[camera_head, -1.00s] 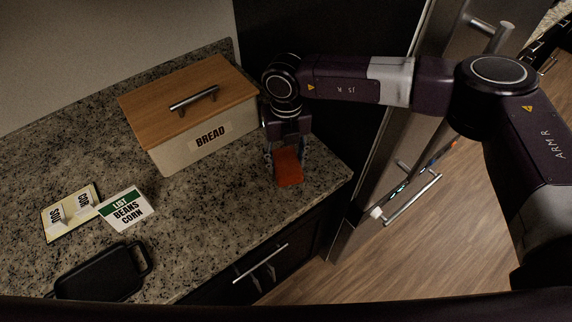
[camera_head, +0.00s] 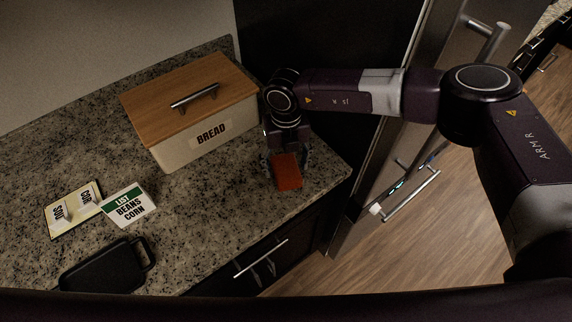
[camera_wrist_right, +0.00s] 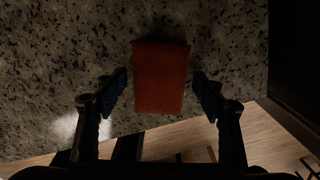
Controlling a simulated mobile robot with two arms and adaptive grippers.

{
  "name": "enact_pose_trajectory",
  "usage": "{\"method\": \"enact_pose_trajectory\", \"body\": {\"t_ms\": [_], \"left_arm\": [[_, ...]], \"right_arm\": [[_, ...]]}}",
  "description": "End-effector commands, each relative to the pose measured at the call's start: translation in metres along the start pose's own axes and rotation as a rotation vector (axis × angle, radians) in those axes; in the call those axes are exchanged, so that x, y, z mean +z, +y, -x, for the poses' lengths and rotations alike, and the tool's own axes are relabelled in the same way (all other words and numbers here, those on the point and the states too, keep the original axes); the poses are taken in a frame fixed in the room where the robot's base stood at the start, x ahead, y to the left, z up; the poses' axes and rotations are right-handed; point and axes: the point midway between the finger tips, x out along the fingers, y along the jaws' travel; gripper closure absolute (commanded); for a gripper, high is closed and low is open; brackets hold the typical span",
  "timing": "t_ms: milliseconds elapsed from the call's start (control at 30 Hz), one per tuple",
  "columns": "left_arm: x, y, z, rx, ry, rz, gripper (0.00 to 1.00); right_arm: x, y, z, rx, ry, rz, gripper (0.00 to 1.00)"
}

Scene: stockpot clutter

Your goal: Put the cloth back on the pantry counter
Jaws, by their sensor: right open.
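The cloth (camera_head: 288,173) is a small, flat, orange-red rectangle on the granite pantry counter (camera_head: 215,215), near its right front corner. It also shows in the right wrist view (camera_wrist_right: 160,78), lying on the speckled stone. My right gripper (camera_head: 287,160) is directly over the cloth's far end, pointing down. In the right wrist view its two fingers (camera_wrist_right: 160,92) are spread, one on each side of the cloth, with gaps between fingers and cloth. It is open and holds nothing. My left gripper is in none of the views.
A bread box (camera_head: 190,110) with a wooden lid stands just left of my right gripper. A steel door handle (camera_head: 410,192) juts out on the right.

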Motion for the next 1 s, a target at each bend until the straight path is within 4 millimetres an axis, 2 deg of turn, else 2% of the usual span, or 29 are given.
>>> {"method": "enact_pose_trajectory", "body": {"t_ms": [167, 400, 600, 733, 1000], "left_arm": [[0.0, 0.0, -0.013, 0.0, 0.002, 0.0, 1.0], [0.001, 0.0, -0.03, 0.0, 0.003, 0.0, 1.0], [0.002, 0.0, -0.038, 0.0, 0.003, 0.0, 1.0], [0.002, 0.0, -0.039, 0.0, 0.003, 0.0, 1.0], [0.002, 0.0, -0.038, 0.0, 0.002, 0.0, 1.0]], "right_arm": [[0.001, 0.0, 0.026, 0.002, -0.006, 0.002, 0.36], [0.001, 0.0, 0.078, 0.001, -0.006, 0.001, 0.36], [0.001, 0.0, 0.106, 0.0, -0.003, 0.0, 0.36], [0.0, 0.0, 0.114, 0.001, -0.001, 0.001, 0.36], [0.0, 0.0, 0.116, 0.001, 0.0, 0.001, 0.36]]}}
